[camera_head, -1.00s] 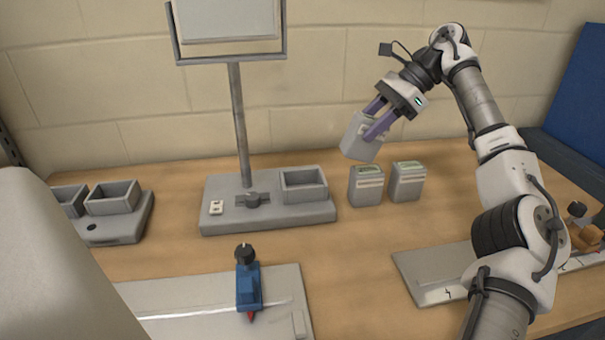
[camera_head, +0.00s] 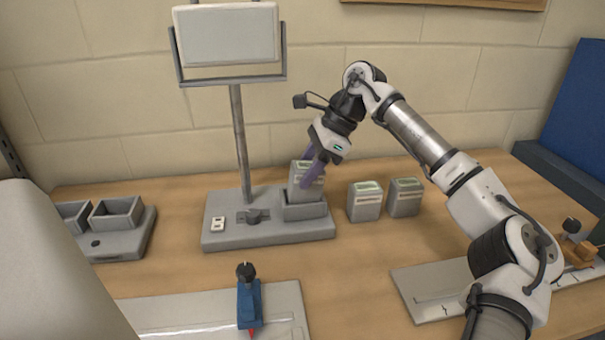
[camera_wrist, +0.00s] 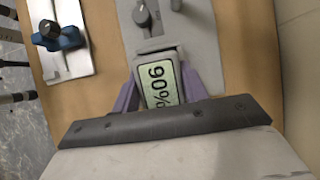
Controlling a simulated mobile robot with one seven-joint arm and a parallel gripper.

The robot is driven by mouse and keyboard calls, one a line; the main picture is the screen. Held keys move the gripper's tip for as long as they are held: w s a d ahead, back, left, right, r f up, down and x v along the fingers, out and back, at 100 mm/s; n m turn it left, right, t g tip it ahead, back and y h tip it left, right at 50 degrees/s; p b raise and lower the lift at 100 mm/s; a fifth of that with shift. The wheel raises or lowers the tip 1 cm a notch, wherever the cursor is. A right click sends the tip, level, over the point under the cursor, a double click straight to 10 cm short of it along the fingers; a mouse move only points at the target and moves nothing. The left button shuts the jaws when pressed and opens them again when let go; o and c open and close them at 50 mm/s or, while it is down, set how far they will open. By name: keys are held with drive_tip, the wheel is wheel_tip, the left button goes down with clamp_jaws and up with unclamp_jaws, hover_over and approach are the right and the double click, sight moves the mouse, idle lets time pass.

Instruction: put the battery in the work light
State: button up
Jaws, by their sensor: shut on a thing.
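The work light has a flat lamp head (camera_head: 228,38) on a pole above a grey base (camera_head: 230,236). The base has a square socket (camera_head: 305,211) at its right end. My gripper (camera_head: 311,171) is shut on a grey battery (camera_head: 304,187), one purple finger on each side. The battery is roughly upright at the socket, with its lower part hidden behind the socket's front wall. I cannot tell how deep it sits. In the wrist view, the battery's display (camera_wrist: 160,87) reads 90%, and the base's knob (camera_wrist: 142,17) shows beyond it.
Two similar batteries stand right of the base, one nearer (camera_head: 364,203) and one farther (camera_head: 405,198). A grey unit with empty square sockets (camera_head: 117,212) is at the left. A blue tool (camera_head: 248,303) lies on a pale board in front. Bare table lies between.

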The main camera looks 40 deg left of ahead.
drive_tip(key=shift+s+a+r+t+h+p, duration=0.35)
drive_tip(key=shift+s+r+t+h, duration=0.15)
drive_tip(key=shift+r+t, duration=0.1)
drive_tip(key=shift+w+f, duration=0.1)
drive_tip(key=shift+f, duration=1.7)
drive_tip(key=o, duration=1.3)
drive_tip(key=shift+f, duration=0.15)
drive_tip(key=b+v, duration=0.1)
drive_tip(key=v, duration=1.1)
